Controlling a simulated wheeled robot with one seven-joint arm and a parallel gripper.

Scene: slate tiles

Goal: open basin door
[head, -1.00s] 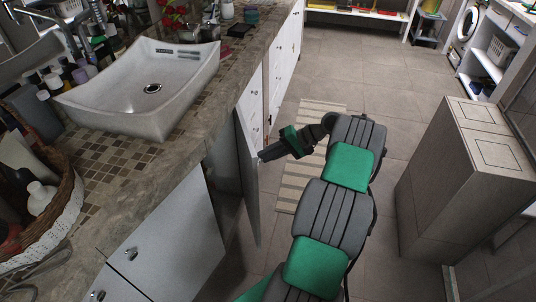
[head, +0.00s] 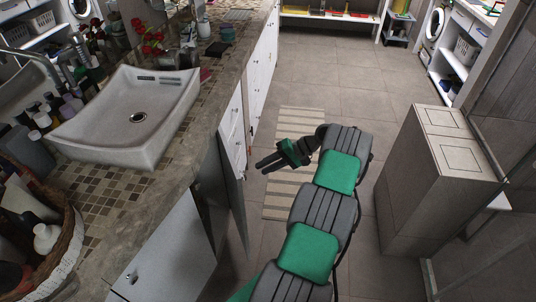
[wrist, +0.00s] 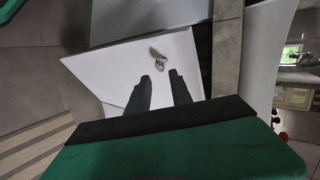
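The white basin door (head: 229,200) stands swung out from the cabinet under the basin, seen nearly edge-on in the head view, with a dark opening to its left. In the wrist view, a white panel (wrist: 120,62) with a small metal knob (wrist: 158,57) lies ahead of the fingers; it looks like this door's outer face. My gripper (head: 262,165) is to the right of the door, apart from it in the head view. Its two dark fingers (wrist: 160,83) are spread with nothing between them. The white basin (head: 130,115) sits on the counter above.
Another white cabinet door (head: 165,260) at the front left is closed. A wicker basket (head: 70,240) and bottles stand on the counter. A tall grey box-like cabinet (head: 435,190) stands on the right. A striped mat (head: 290,190) lies on open tiled floor.

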